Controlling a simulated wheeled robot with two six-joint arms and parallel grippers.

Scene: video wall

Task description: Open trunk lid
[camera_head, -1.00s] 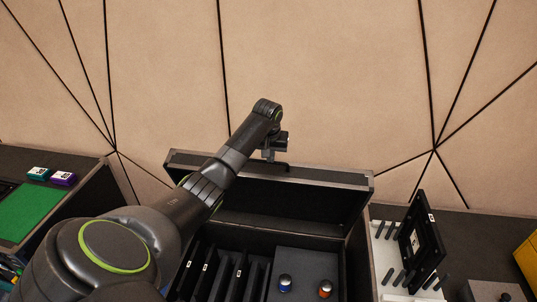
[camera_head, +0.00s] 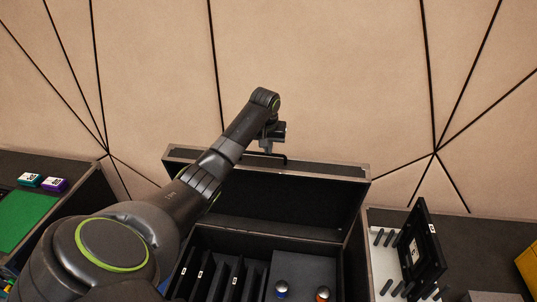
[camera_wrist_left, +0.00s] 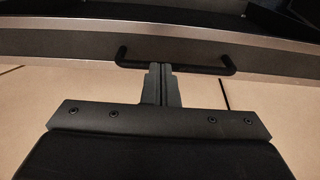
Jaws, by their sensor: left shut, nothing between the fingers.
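The black trunk (camera_head: 357,262) stands in the middle of the head view with its lid (camera_head: 310,197) raised at the back, dark inside face toward me. My left gripper (camera_head: 266,149) is at the lid's top edge, beside the dark bar handle. In the left wrist view the handle (camera_wrist_left: 200,68) runs across the lid's metal-trimmed edge (camera_wrist_left: 70,45). The shut, empty fingers (camera_wrist_left: 161,72) reach up to the handle's bar; I cannot tell whether they touch it. My right gripper is in neither view.
A black frame (camera_head: 423,248) stands on the right bench. A green mat (camera_head: 25,218) lies on the left bench. A beige wall (camera_head: 330,80) rises behind.

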